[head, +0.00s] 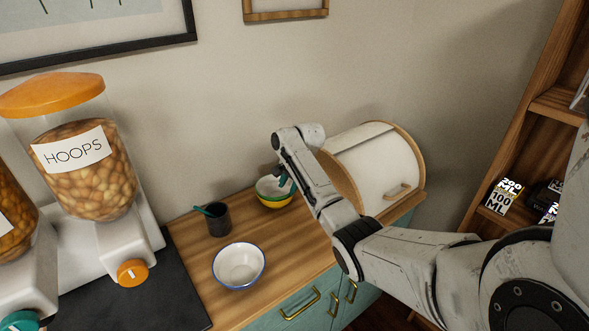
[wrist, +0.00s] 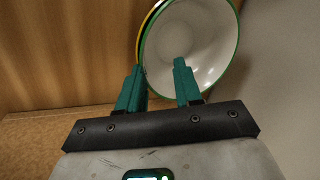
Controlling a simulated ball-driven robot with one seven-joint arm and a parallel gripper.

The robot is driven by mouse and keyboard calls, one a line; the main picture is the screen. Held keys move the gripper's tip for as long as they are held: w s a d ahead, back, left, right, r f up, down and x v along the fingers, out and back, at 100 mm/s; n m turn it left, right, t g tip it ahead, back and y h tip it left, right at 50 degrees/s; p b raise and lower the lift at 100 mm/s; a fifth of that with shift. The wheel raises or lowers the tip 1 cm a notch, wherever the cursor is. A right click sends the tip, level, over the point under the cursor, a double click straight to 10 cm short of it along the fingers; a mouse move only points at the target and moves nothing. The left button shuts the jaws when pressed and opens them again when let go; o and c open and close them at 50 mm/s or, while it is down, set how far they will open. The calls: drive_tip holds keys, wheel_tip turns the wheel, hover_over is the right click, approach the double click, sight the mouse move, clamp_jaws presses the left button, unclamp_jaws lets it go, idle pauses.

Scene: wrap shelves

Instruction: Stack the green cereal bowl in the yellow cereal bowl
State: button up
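The green cereal bowl (head: 268,187), white inside with a green rim, sits in the yellow cereal bowl (head: 275,203) on the wooden counter near the wall. Only the yellow bowl's outer side shows below it. My gripper (head: 287,177) is at the green bowl's right side. In the wrist view the green bowl (wrist: 205,40) is large, and a strip of the yellow bowl (wrist: 148,22) shows along its left edge. My gripper's teal fingers (wrist: 158,75) are apart, one over the bowl's inside and one outside its rim. Contact with the rim is unclear.
A white bowl with a blue rim (head: 239,266) stands at the counter's front. A dark cup (head: 218,222) with a teal utensil is left of the stacked bowls. A white bread bin (head: 372,168) stands right, behind my arm. Cereal dispensers (head: 90,175) fill the left.

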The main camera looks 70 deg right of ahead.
drive_tip(key=v, duration=1.1)
drive_tip(key=shift+r+b, duration=0.35)
drive_tip(key=shift+r, duration=0.1)
drive_tip(key=shift+s, duration=0.15)
